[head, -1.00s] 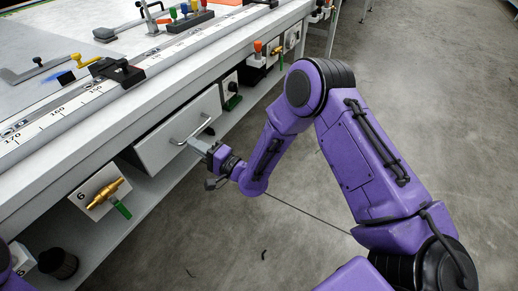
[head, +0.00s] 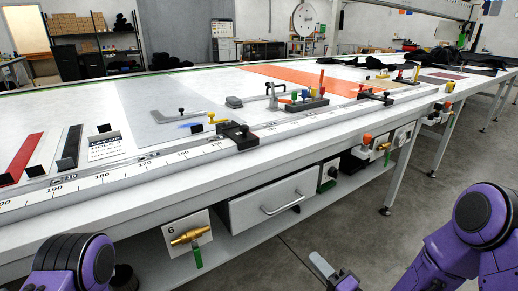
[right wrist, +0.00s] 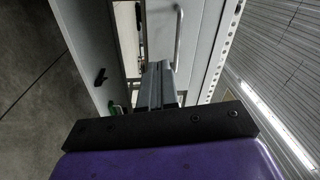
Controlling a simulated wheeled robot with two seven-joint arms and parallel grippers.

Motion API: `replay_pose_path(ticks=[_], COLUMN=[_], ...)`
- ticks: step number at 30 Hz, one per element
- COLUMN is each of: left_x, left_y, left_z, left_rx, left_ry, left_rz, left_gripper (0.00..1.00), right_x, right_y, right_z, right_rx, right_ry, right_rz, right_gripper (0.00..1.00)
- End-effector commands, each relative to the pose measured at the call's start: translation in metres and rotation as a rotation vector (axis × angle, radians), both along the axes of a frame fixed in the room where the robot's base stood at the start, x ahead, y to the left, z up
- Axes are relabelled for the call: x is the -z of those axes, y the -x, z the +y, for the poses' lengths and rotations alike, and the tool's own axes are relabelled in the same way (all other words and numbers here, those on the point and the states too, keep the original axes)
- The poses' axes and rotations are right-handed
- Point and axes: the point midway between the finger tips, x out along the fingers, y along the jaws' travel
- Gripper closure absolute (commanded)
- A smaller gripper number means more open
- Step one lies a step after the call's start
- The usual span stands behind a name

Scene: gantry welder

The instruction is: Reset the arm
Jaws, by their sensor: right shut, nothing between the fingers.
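My right arm (head: 470,235) comes in at the lower right of the head view. Its gripper (head: 322,266) is low, in front of the bench and apart from the drawer handle (head: 282,203). In the right wrist view the two fingers (right wrist: 160,84) are together with nothing between them. A light metal handle (right wrist: 179,38) shows beyond the fingertips there. Purple and black parts of my left arm (head: 75,262) show at the lower left of the head view. My left gripper is out of view.
The long white bench (head: 110,222) fills the left and middle, with a grey drawer (head: 250,210) and a brass valve (head: 190,236) at its front. A bench leg (head: 400,175) stands to the right. Grey floor (head: 350,235) is open in front.

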Motion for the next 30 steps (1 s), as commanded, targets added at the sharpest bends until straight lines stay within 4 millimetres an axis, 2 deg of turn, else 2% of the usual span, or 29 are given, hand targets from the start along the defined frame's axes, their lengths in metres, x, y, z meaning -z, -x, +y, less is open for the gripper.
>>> replay_pose_path(ticks=[2,5,6,8,9,12,15,17,19,30], left_x=[-0.003,-0.023,-0.032,-0.046,-0.055,-0.073,-0.088,-0.096,-0.097,-0.097], left_y=[0.0,0.0,0.0,0.0,0.0,0.0,0.0,0.0,0.0,0.0], left_z=[0.0,0.0,0.0,0.0,0.0,0.0,0.0,0.0,0.0,0.0], left_rx=[0.0,0.0,0.0,0.0,0.0,0.0,0.0,0.0,0.0,0.0], left_ry=[0.0,0.0,0.0,0.0,0.0,0.0,0.0,0.0,0.0,0.0], left_rz=[0.0,0.0,0.0,0.0,0.0,0.0,0.0,0.0,0.0,0.0], left_gripper=[0.67,0.67,0.67,0.67,0.67,0.67,0.67,0.67,0.67,0.67], right_x=[0.031,0.082,0.1,0.123,0.132,0.138,0.131,0.128,0.13,0.13], right_y=[0.005,0.041,0.066,0.111,0.142,0.211,0.257,0.273,0.279,0.279], right_z=[-0.014,-0.039,-0.051,-0.069,-0.081,-0.105,-0.118,-0.118,-0.118,-0.118], right_rx=[0.099,0.181,0.191,0.186,0.175,0.149,0.138,0.108,0.093,0.093], right_ry=[0.217,0.551,0.678,0.852,0.946,1.108,1.187,1.213,1.22,1.22], right_rz=[0.092,0.33,0.446,0.63,0.744,0.974,1.102,1.123,1.13,1.132], right_gripper=[1.0,1.0,1.0,1.0,1.0,1.0,1.0,1.0,1.0,1.0])
